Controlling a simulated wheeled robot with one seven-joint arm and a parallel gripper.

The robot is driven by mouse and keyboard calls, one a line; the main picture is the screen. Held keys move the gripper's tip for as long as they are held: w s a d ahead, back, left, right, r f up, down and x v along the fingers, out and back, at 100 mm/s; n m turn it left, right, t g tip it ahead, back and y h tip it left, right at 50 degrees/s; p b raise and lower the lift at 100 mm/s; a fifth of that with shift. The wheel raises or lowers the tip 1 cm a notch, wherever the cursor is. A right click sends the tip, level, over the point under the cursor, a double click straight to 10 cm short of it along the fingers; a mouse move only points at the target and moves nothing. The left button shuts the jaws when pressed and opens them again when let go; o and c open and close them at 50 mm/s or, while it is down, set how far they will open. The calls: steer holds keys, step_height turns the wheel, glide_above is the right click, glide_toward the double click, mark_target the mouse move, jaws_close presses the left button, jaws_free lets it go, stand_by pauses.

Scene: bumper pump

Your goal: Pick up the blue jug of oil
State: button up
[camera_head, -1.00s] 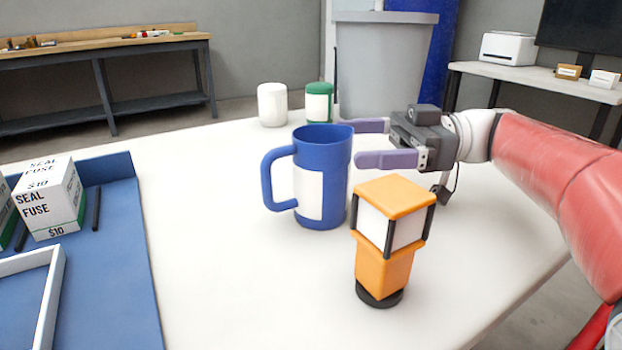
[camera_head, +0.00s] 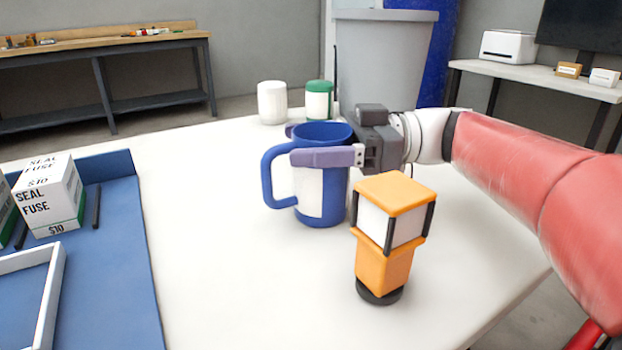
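The blue jug (camera_head: 337,204) stands upright on the white table (camera_head: 228,260), with its handle toward the left and a white label on its front. My gripper (camera_head: 290,145) comes in from the right at the jug's upper part. One purple finger passes across the jug's near side below the rim. The other finger is mostly hidden behind the jug, with its tip showing at the left of the rim. The fingers are spread apart around the jug. Whether they press on it is not clear.
An orange and white lantern-like object (camera_head: 388,265) stands close in front of my gripper. A white canister (camera_head: 272,103) and a green-topped one (camera_head: 318,104) stand behind the jug. A blue tray (camera_head: 110,260) with a seal fuse box (camera_head: 48,197) is at left.

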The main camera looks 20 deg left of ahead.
steer(key=c, duration=1)
steer(key=shift+r, duration=0.15)
